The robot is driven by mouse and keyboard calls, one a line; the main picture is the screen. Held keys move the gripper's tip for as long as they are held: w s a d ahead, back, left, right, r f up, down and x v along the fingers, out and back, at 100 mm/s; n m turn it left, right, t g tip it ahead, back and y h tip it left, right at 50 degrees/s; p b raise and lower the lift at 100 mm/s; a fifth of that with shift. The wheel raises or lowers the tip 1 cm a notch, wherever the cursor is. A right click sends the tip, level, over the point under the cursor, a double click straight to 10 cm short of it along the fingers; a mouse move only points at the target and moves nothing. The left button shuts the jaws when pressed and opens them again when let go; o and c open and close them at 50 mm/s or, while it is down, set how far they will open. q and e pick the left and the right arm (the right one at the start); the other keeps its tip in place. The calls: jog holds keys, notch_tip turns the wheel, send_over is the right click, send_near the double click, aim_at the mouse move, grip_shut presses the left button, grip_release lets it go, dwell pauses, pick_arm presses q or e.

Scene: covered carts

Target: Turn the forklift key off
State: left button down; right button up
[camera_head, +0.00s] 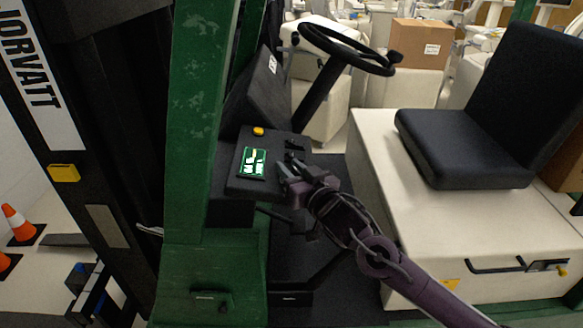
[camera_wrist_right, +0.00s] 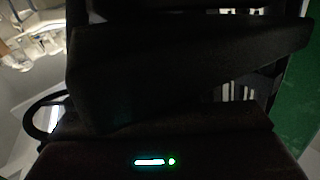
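The green forklift (camera_head: 190,120) stands in the head view, with a black dash console (camera_head: 232,184) beside its front post. The console carries a lit green-and-white display (camera_head: 252,161), a yellow button (camera_head: 258,131) and small dark parts (camera_head: 294,146) at its right edge. I cannot make out which of these is the key. My right gripper (camera_head: 281,176) is at the console's right edge, just right of the display, with its fingers apart. I see nothing held between them. The right wrist view is mostly dark, with a small cyan-and-green light (camera_wrist_right: 152,161) low down. My left gripper is not in view.
The steering wheel (camera_head: 345,47) rises behind the console. The black seat (camera_head: 465,148) sits on a cream base (camera_head: 385,190) to the right. A cardboard box (camera_head: 420,44) is behind, and an orange cone (camera_head: 18,221) stands at the far left.

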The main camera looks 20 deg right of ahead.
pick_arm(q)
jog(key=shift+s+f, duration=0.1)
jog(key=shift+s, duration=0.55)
pick_arm(e)
grip_shut()
